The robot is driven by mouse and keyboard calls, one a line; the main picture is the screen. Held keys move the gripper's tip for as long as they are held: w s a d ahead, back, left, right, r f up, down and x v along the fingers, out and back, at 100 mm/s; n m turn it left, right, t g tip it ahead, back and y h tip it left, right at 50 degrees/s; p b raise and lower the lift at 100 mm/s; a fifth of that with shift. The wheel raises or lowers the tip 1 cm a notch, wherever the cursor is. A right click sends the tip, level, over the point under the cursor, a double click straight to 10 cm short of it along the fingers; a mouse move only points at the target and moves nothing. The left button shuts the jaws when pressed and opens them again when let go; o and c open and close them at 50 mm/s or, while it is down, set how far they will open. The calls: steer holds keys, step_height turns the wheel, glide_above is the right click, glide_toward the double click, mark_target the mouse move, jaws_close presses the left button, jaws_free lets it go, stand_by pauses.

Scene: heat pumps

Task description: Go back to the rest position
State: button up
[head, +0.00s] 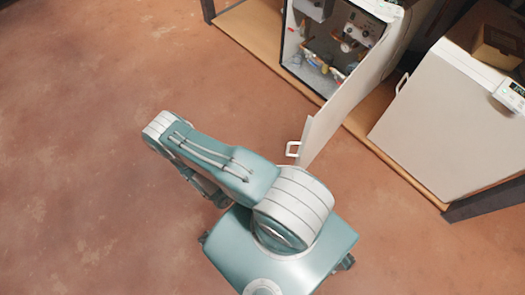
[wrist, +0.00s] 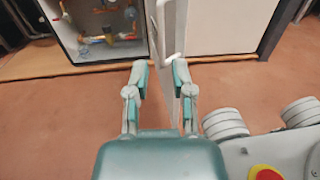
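My gripper (wrist: 160,76) shows in the wrist view with its two fingers apart and nothing held between them. The white door of an open heat pump cabinet stands edge-on beyond the fingers (wrist: 166,25), partly behind the right finger. I cannot tell how far apart the door and the fingers are. In the head view my arm reaches to the left and bends down over the floor, and my gripper is hidden. The open door (head: 345,95) is to the right of my arm, with its handle (head: 293,149) close to my arm's base joint.
The open cabinet (head: 325,45) shows pipes and gauges inside. A second, closed white unit (head: 445,125) stands to its right, with a box (head: 497,46) on top. Both stand on a wooden platform (head: 250,35). The brown floor at left (head: 80,130) is clear.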

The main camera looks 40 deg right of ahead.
steer(key=w+a+r+m+g+y, duration=0.1)
steer(key=w+a+r+m+y, duration=0.2)
steer(key=r, duration=0.6)
steer(key=w+a+r+m+g+y, duration=0.1)
steer(key=w+r+m+g+y, duration=0.25)
steer(key=r, duration=0.65)
steer(key=w+a+r+m+y, duration=0.2)
steer(key=w+r+m, duration=0.3)
steer(key=r, duration=0.4)
steer(key=s+a+r+m+t+y, duration=0.1)
steer(key=s+a+r+t+y, duration=0.1)
steer(key=r, duration=0.6)
steer(key=s+a+r+m+t+y, duration=0.2)
steer(key=s+a+r+t+y, duration=0.1)
steer(key=r, duration=0.6)
steer(key=s+a+r+m+t+y, duration=0.2)
steer(key=s+r+t, duration=0.4)
steer(key=r, duration=0.3)
steer(key=shift+a+t+y, duration=0.35)
steer(key=shift+a+y, duration=0.4)
steer(key=shift+y, duration=0.5)
steer(key=shift+m, duration=0.25)
